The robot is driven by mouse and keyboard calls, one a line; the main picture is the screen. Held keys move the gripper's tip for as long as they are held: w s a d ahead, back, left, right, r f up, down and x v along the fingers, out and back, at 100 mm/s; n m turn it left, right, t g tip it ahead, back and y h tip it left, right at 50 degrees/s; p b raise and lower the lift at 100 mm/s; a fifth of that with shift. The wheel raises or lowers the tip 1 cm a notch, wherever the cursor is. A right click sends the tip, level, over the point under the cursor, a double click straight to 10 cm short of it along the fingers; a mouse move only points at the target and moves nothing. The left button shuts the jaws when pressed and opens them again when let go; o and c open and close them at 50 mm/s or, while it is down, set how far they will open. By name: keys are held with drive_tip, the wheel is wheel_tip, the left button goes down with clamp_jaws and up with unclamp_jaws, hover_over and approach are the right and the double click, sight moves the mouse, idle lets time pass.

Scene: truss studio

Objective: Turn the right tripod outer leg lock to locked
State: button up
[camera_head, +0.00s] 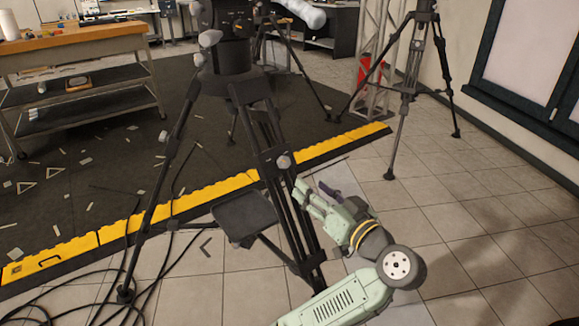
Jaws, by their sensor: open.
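A black tripod (268,130) stands close in front of me, with one leg slanting left and another toward the lower right. A pale knob (283,162) sits on its right leg, and another pale knob (163,137) sits on its left leg. I cannot tell which lock is the outer leg lock or whether it is locked. My gripper (300,190) is open beside the right leg, just below and right of that leg's knob. Contact with the leg cannot be made out. A second tripod (408,85) stands farther back at the right.
A dark flat panel (243,213) is by the near tripod's legs. Black cables (75,290) lie on the floor at lower left. A yellow edge strip (190,200) borders the dark mat, which has scattered scraps. A workbench (80,50) stands at upper left.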

sight(286, 164)
drive_tip(key=p+x, duration=0.2)
drive_tip(key=x, duration=0.8)
drive_tip(key=shift+w+a, duration=0.15)
drive_tip(key=shift+w, duration=0.05)
drive_tip(key=shift+c, duration=0.4)
clamp_jaws()
